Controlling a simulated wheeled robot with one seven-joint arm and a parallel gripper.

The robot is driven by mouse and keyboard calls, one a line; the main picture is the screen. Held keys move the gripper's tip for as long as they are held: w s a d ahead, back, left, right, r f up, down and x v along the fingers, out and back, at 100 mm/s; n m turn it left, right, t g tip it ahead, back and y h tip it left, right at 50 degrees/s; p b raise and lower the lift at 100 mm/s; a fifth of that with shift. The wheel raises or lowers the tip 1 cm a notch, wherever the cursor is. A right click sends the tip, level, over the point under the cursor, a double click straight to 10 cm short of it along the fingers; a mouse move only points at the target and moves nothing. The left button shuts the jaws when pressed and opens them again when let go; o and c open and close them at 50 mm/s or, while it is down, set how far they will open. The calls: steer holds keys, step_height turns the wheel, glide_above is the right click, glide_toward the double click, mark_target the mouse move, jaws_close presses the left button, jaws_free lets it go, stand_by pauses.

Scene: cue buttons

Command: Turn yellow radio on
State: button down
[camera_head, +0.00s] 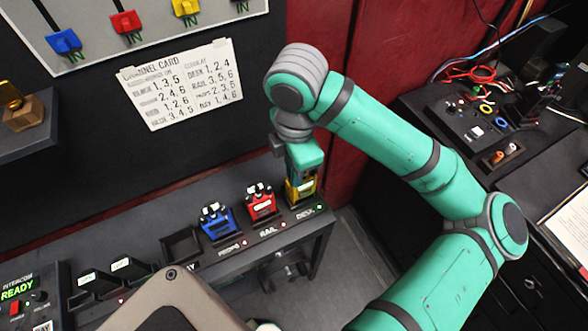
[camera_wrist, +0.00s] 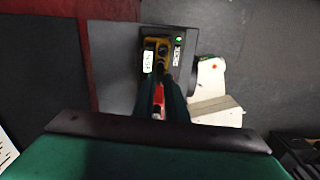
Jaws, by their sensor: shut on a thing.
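The yellow radio (camera_head: 294,193) stands in the rightmost slot of the rack shelf, by the label that looks like DECK. My gripper (camera_head: 302,174) is right above it and covers much of its top. In the wrist view the yellow radio (camera_wrist: 148,45) shows just past my gripper's fingertips (camera_wrist: 162,76), with a pale label and dark knobs. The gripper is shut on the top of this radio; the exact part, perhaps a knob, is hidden. A small green light (camera_head: 319,207) glows by the radio's slot, and it also shows in the wrist view (camera_wrist: 179,39).
The red radio (camera_head: 262,204) stands just left of the yellow one, and the blue radio (camera_head: 217,223) further left, each beside a red light. An empty slot (camera_head: 180,245) follows. A channel card (camera_head: 184,84) hangs on the wall under coloured levers. A cluttered desk (camera_head: 425,95) is right.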

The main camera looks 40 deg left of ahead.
steer(key=shift+m, duration=0.9)
steer(key=shift+w, duration=0.1)
steer(key=c, duration=1.8)
jaws_free()
steer(key=shift+o, duration=0.2)
steer(key=shift+r, duration=0.1)
step_height(320, 180, up, 11)
steer(key=shift+s+f, duration=0.2)
steer(key=shift+d, duration=0.1)
